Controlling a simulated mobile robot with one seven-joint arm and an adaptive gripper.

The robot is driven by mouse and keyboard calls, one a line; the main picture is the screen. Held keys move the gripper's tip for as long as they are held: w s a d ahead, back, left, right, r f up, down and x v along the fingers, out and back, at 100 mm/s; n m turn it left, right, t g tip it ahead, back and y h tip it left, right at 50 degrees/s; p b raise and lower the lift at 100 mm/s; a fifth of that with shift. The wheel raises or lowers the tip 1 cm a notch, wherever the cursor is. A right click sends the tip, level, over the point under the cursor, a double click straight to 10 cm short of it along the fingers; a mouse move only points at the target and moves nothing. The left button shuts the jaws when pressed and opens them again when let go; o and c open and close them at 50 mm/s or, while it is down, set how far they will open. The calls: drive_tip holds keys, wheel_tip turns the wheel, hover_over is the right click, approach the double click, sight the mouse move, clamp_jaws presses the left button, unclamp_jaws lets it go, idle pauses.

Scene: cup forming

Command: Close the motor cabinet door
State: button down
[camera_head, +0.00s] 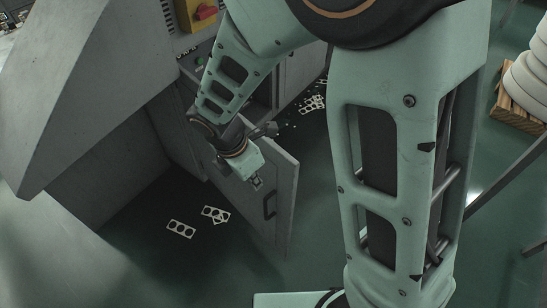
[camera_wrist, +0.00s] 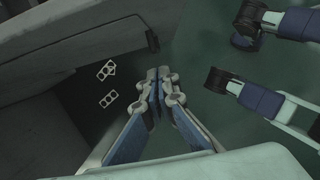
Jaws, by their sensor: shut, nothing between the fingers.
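The motor cabinet door (camera_head: 284,190) is a grey panel standing open, swung out from the grey cabinet (camera_head: 118,165). A dark handle (camera_head: 270,204) is on the door near its free edge. In the wrist view, the handle (camera_wrist: 153,38) shows beyond the fingertips on the grey door panel (camera_wrist: 90,45). My gripper (camera_head: 257,184) is beside the door, near the handle and a little to its upper left in the head view. It also shows in the wrist view (camera_wrist: 158,74), with its fingers together and empty. I cannot tell whether it touches the door.
Punched metal scraps (camera_head: 181,229) lie on the green floor left of the door, with more (camera_head: 312,103) behind it. A red and yellow switch (camera_head: 205,13) is on the machine. White stacked rolls on a wooden pallet (camera_head: 520,104) stand at the right.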

drive_tip(key=b, duration=0.3)
approach(274, 187)
drive_tip(key=s+a+f, duration=0.1)
drive_tip(key=s+f, duration=0.3)
drive_tip(key=f, duration=0.1)
drive_tip(key=shift+w+d+f+p, duration=0.2)
drive_tip(key=shift+w+d+p, duration=0.25)
drive_tip(key=shift+w+d, duration=0.9)
